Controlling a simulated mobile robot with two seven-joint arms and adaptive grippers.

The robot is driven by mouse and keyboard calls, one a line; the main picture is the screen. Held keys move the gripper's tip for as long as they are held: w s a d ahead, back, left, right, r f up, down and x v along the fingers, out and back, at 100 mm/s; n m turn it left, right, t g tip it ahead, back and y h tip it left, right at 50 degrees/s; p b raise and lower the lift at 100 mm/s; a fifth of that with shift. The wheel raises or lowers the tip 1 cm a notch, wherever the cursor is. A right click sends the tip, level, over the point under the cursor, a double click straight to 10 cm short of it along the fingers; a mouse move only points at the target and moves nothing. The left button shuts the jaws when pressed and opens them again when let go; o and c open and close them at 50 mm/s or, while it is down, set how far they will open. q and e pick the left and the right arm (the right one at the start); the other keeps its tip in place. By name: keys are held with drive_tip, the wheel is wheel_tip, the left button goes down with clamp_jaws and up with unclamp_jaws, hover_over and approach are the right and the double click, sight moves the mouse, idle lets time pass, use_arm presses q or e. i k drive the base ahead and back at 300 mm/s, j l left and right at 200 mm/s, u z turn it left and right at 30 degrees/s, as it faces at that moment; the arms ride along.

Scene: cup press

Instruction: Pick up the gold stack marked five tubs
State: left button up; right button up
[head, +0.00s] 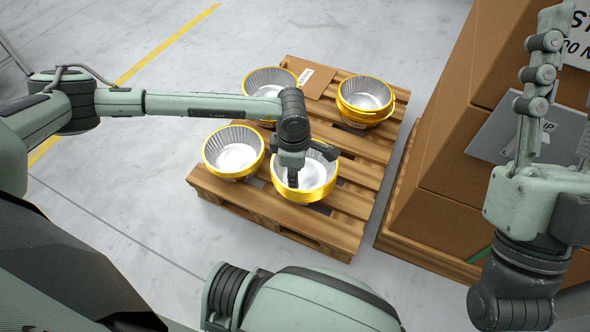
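Several gold-rimmed stacks of silver tubs stand on a wooden pallet (352,208): a near right stack (306,190), a near left stack (233,152), a far left stack (266,84) and a far right stack (365,100). The near right stack shows a deep band of gold rims. I cannot read any marking of five tubs. My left gripper (309,168) is over the near right stack with its fingers spread. One finger points down over the stack's opening; contact is unclear. My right gripper (560,95) is raised at the right, fingers up, apart and empty.
A brown cardboard sheet with a white label (306,75) lies at the pallet's back. Large cardboard boxes (455,130) on another pallet stand close at the right. Grey floor with a yellow line (165,48) is clear at the left.

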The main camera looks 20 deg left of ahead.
sight(234, 152)
drive_tip(key=u, duration=1.2)
